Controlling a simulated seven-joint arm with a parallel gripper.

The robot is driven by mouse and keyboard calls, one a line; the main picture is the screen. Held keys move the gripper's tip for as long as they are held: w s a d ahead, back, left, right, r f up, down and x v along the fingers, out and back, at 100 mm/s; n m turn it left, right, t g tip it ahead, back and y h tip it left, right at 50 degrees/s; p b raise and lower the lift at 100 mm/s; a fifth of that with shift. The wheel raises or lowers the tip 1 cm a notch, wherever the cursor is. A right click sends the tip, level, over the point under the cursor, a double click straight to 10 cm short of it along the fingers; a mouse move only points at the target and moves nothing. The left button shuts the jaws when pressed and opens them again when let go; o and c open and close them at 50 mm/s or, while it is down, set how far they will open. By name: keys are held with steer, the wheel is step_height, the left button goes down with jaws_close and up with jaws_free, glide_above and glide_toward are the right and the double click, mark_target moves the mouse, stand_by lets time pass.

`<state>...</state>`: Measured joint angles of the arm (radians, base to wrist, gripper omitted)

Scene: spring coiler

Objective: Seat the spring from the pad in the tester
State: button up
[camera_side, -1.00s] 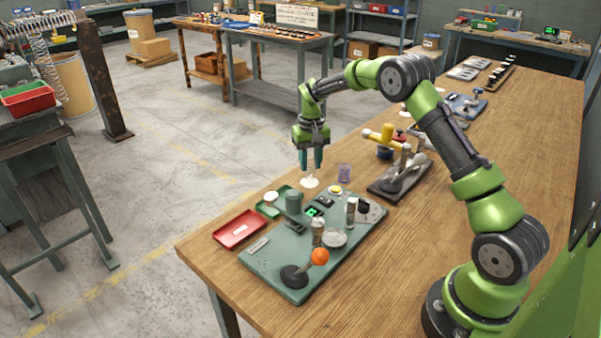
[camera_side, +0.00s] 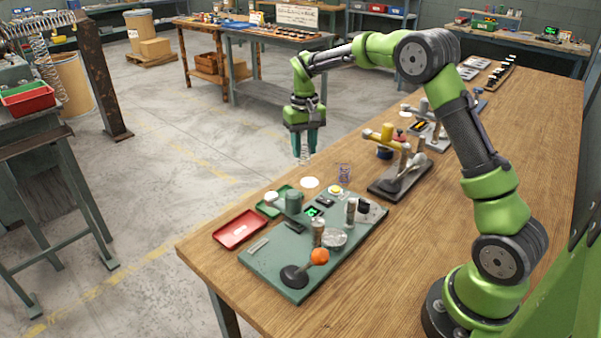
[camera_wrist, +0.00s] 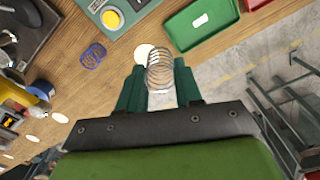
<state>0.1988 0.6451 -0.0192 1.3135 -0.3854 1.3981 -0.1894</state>
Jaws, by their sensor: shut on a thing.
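My gripper (camera_side: 304,152) is shut on a pale wire spring (camera_side: 304,161). In the wrist view the spring's coils (camera_wrist: 159,70) stick out between the teal fingers (camera_wrist: 160,92). It hangs in the air above the white round pad (camera_side: 309,183), clear of the table. The pad also shows in the wrist view (camera_wrist: 143,52), partly behind the spring. The tester appears to be the green baseplate (camera_side: 268,262) with a digital display (camera_side: 313,211), posts and an orange-knobbed lever (camera_side: 319,256). It stands nearer the camera than my gripper. Its seat cannot be made out clearly.
A blue-purple coil (camera_side: 344,172) stands right of the pad. A red tray (camera_side: 239,229) and a green tray (camera_side: 268,210) lie left of the tester.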

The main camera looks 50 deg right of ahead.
steer(key=s+a+r+n, duration=0.2)
steer(key=s+a+r, duration=0.1)
steer(key=s+a, duration=0.5)
steer(key=s+a+f+n, duration=0.3)
steer(key=s+f, duration=0.1)
steer(key=s, duration=0.6)
steer(key=shift+d+f, duration=0.2)
steer(key=shift+f, duration=2.3)
steer(key=shift+f, duration=0.65)
steer(key=o, duration=0.9)
steer(key=shift+o, duration=0.4)
steer(key=shift+o, duration=1.1)
steer(key=shift+r, duration=0.1)
